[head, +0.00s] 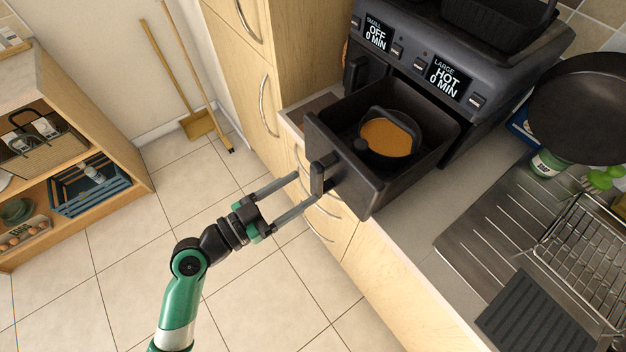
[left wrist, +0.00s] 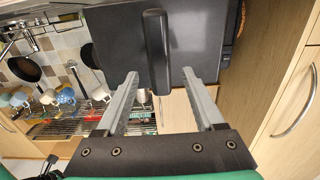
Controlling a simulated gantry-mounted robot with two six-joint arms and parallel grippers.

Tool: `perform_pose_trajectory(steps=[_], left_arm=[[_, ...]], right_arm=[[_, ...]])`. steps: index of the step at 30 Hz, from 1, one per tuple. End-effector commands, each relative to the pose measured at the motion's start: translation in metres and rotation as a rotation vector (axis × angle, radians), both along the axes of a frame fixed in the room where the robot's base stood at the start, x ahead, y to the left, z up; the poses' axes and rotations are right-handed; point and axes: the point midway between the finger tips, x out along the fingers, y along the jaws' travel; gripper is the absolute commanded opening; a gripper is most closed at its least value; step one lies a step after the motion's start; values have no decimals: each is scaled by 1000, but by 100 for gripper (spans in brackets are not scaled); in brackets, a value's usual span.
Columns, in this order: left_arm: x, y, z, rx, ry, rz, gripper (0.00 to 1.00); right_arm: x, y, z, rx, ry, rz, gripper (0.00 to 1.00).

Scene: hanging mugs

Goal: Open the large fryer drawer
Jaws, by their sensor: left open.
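The large fryer drawer (head: 345,150) is pulled well out of the black fryer (head: 490,60), under the display reading LARGE HOT 0 MIN. A small black pan with orange contents (head: 386,137) sits inside it. The drawer's upright handle (head: 317,178) is on its front; it also shows in the left wrist view (left wrist: 157,50). My left gripper (head: 308,190) is open, its two fingers on either side of the handle. In the left wrist view the fingers (left wrist: 160,82) stand apart with gaps to the handle between them. My right gripper is not in view.
The small fryer drawer (head: 360,75) is beside the large one. A dark frying pan (head: 585,108), a metal drainer (head: 490,225) and a wire rack (head: 590,245) are on the right. Wooden cabinets (head: 350,225) stand below the counter. The tiled floor (head: 260,290) around my arm is clear.

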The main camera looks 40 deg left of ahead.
Motion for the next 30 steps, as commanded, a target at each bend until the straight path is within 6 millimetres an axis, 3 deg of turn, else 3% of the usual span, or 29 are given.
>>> perform_pose_trajectory(steps=[4, 6, 9, 27, 30], left_arm=[[-34, 13, -4, -1, 1, 6, 70], [-45, 17, 5, -3, 9, 5, 70], [-56, 20, 3, -2, 6, 2, 70], [-60, 20, 0, 0, -1, 0, 70], [-59, 14, 7, 1, -3, -18, 70]], right_arm=[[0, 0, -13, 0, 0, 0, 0], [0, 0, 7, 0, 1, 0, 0], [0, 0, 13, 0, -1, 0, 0], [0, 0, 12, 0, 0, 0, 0], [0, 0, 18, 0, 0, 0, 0]])
